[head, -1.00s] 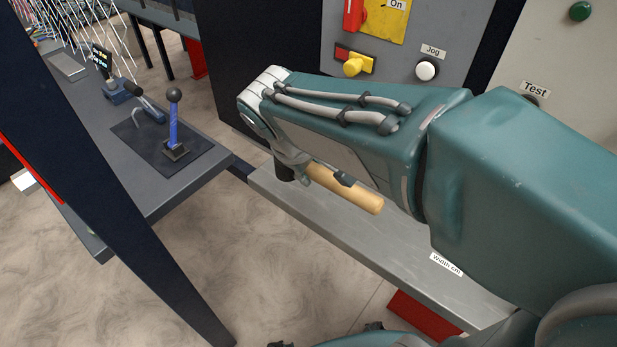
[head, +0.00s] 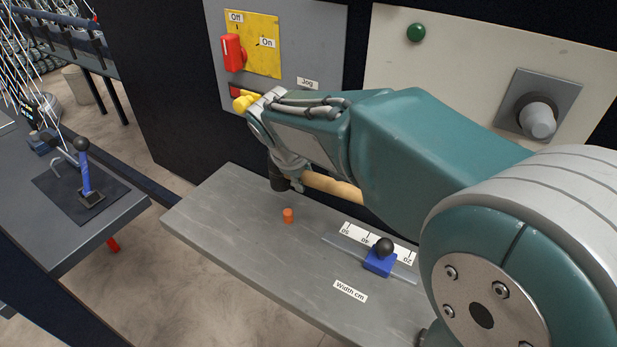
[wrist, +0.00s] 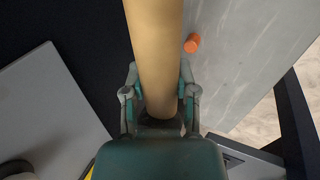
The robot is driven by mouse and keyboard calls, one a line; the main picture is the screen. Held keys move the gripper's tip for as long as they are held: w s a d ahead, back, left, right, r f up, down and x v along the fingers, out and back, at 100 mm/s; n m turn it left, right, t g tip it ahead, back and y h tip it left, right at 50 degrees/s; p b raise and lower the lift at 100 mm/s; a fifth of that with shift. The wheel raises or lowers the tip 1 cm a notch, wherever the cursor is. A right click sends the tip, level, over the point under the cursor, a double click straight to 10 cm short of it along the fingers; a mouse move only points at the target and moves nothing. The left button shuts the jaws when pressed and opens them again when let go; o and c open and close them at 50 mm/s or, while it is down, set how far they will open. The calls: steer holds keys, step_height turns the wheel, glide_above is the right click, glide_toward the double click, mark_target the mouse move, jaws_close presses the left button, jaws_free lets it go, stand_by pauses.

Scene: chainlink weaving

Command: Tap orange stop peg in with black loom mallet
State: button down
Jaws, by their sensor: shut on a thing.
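The orange stop peg (head: 288,215) stands up from the grey bench top, left of the width scale. It also shows in the wrist view (wrist: 192,43), just right of the mallet handle. My gripper (head: 290,178) is shut on the loom mallet. The mallet's tan handle (head: 333,188) points right in the head view and fills the upper middle of the wrist view (wrist: 155,50). Its black head (head: 277,182) hangs just behind and left of the peg, apart from it in the picture. My gripper also shows in the wrist view (wrist: 160,95).
The grey bench (head: 225,215) is clear left of the peg. A blue slider with a black knob (head: 380,257) sits on the width scale (head: 358,238). A control panel with a red switch (head: 232,52) and yellow knob (head: 243,103) rises close behind my gripper.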

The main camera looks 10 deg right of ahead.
steer(key=f, duration=0.3)
steer(key=d+f, duration=0.1)
steer(key=f, duration=0.5)
steer(key=shift+s+d, duration=0.1)
steer(key=shift+d, duration=0.05)
steer(key=shift+a+r, duration=0.25)
steer(key=shift+r, duration=0.45)
steer(key=shift+d+r, duration=0.2)
steer(key=shift+r, duration=0.25)
steer(key=shift+r, duration=2.55)
